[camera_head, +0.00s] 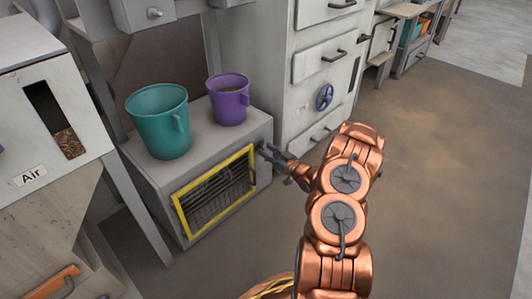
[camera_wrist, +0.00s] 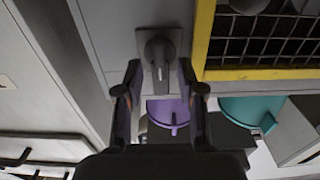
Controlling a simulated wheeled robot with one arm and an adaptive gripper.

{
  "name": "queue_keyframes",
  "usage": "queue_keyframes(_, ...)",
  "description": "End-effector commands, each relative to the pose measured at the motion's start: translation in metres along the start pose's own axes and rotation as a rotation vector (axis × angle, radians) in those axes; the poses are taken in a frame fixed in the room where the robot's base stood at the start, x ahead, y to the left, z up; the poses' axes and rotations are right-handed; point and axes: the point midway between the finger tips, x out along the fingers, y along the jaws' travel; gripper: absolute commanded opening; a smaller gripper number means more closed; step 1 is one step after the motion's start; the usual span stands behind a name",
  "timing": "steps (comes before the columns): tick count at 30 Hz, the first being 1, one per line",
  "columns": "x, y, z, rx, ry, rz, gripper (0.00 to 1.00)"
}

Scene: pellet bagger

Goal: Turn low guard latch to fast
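The low guard (camera_head: 215,190) is a dark mesh panel in a yellow frame on the front of a low grey cabinet. It also shows at the top right of the wrist view (camera_wrist: 252,73). The latch (camera_wrist: 159,56) is a dark grey knob with a raised grip on a square plate, beside the yellow frame. My gripper (camera_head: 270,155) is at the cabinet's front right, close to the latch. In the wrist view my gripper (camera_wrist: 160,72) is open, with one finger on each side of the latch grip. I cannot tell whether they touch it. The head view hides most of the latch.
A teal bucket (camera_head: 158,125) and a purple bucket (camera_head: 229,100) stand on the low cabinet (camera_head: 180,170). A tall grey cabinet (camera_head: 300,95) with drawers and a blue handwheel (camera_head: 324,97) stands right behind. Open floor lies at right.

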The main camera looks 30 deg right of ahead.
Motion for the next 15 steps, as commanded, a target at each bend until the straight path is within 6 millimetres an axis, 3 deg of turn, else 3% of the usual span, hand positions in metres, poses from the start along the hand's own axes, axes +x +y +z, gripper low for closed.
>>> queue_keyframes(6, 0.0112, -0.0009, 0.0005, 0.000, 0.000, -0.002, 0.39)
queue_keyframes(15, 0.0119, -0.0004, 0.0003, 0.001, -0.001, 0.000, 0.38)
